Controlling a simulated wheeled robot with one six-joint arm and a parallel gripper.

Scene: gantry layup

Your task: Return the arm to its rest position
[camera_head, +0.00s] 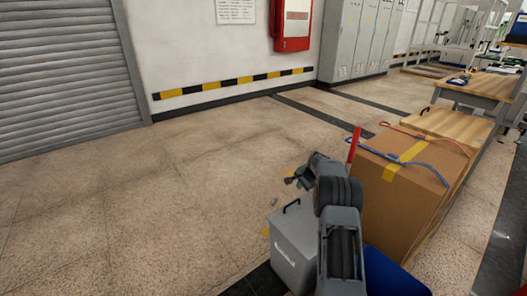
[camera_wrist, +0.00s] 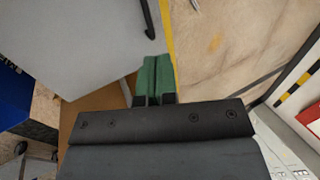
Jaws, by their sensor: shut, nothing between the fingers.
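My gripper (camera_head: 297,181) is at the end of my folded arm, at the lower middle of the head view. It hangs over the floor near a grey box with a black handle (camera_head: 293,252). In the wrist view my gripper (camera_wrist: 154,74) shows its two green fingers pressed together with nothing between them. The grey box (camera_wrist: 75,40) fills the upper left there. I cannot tell the gap between fingers and box.
A large cardboard box (camera_head: 415,190) with yellow tape and blue and red cords stands right of my arm. A blue object (camera_head: 395,278) lies at the bottom edge. A wooden table (camera_head: 480,85) stands behind. Open floor (camera_head: 130,210) spreads to the left.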

